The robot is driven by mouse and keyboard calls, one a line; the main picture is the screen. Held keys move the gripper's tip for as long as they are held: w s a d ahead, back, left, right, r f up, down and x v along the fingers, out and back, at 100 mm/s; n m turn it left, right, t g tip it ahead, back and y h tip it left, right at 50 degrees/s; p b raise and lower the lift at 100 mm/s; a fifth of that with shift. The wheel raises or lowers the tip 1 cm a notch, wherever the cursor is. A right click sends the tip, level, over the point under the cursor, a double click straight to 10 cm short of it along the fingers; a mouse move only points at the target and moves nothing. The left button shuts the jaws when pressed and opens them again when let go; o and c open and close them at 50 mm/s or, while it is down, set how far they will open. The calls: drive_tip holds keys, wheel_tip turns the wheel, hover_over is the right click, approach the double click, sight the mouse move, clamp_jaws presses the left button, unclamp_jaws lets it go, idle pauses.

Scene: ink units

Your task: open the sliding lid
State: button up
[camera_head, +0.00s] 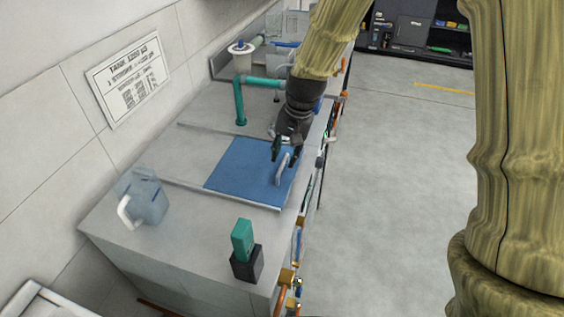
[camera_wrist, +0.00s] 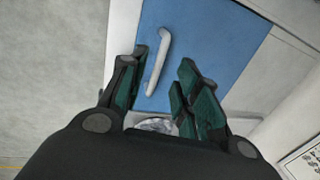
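The sliding lid (camera_head: 236,170) is a flat blue panel set in the top of a grey-white unit, with a pale curved handle (camera_head: 283,166) standing up near its right edge. In the wrist view the blue lid (camera_wrist: 215,40) fills the upper middle, and the handle (camera_wrist: 158,62) runs upright, nearer the left finger. My gripper (camera_head: 286,150) is above the lid at the handle. In the wrist view my gripper (camera_wrist: 157,90) is open, with its dark green-padded fingers on either side of the handle's line. Whether a finger touches the handle cannot be told.
On the unit top (camera_head: 130,235) stand a blue-grey jug (camera_head: 145,198) at the left and a green block on a black base (camera_head: 245,250) at the front. Green pipes (camera_head: 240,100) rise behind the lid. Orange-ended fittings line the right side. The floor (camera_head: 385,170) to the right is clear.

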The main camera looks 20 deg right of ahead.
sight(281, 168)
drive_tip(key=shift+w+a+f, duration=0.1)
drive_tip(key=shift+a+f, duration=0.05)
drive_tip(key=shift+f, duration=0.65)
drive_tip(key=shift+w+a+f, duration=0.1)
drive_tip(key=shift+a+f, duration=0.05)
drive_tip(key=shift+f, duration=0.6)
drive_tip(key=shift+w+a+f, duration=0.1)
drive_tip(key=shift+a+f, duration=0.05)
drive_tip(key=shift+f, duration=0.65)
clamp_jaws()
